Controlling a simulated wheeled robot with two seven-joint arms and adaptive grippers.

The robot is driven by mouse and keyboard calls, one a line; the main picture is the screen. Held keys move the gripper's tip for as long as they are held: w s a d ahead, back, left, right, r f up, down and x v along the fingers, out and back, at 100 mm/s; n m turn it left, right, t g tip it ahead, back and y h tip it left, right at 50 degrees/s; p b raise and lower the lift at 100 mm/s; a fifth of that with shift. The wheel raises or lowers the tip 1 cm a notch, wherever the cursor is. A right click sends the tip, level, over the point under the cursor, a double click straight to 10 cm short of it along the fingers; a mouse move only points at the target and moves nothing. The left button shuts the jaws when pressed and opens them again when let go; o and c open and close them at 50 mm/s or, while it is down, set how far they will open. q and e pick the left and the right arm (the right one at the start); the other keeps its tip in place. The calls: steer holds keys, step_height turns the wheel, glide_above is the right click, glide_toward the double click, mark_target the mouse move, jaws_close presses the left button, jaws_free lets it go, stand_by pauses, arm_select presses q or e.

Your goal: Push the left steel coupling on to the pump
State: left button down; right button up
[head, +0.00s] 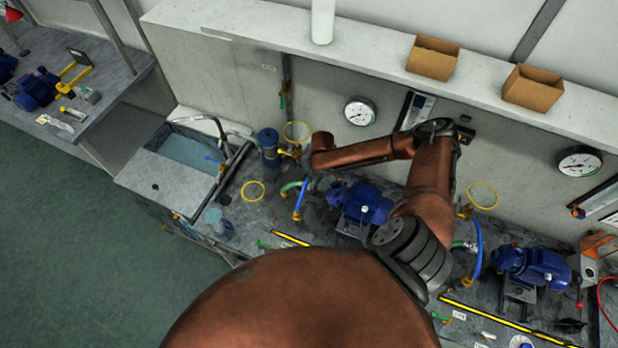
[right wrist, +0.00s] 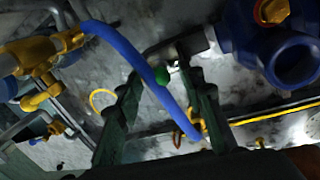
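My right gripper (right wrist: 163,82) shows in the right wrist view with its two dark fingers spread apart. A blue hose (right wrist: 130,48) runs from a yellow valve and crosses between the fingers. My left gripper is not in view.
A sink (head: 190,152) lies left on the bench. A second pump (head: 532,266) stands at the right. A blue hose (head: 477,250) stands between the pumps. A gauge (head: 359,112) is on the back wall. Cardboard boxes (head: 433,57) sit on the shelf above.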

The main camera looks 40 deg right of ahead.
jaws_close()
stand_by(0.5)
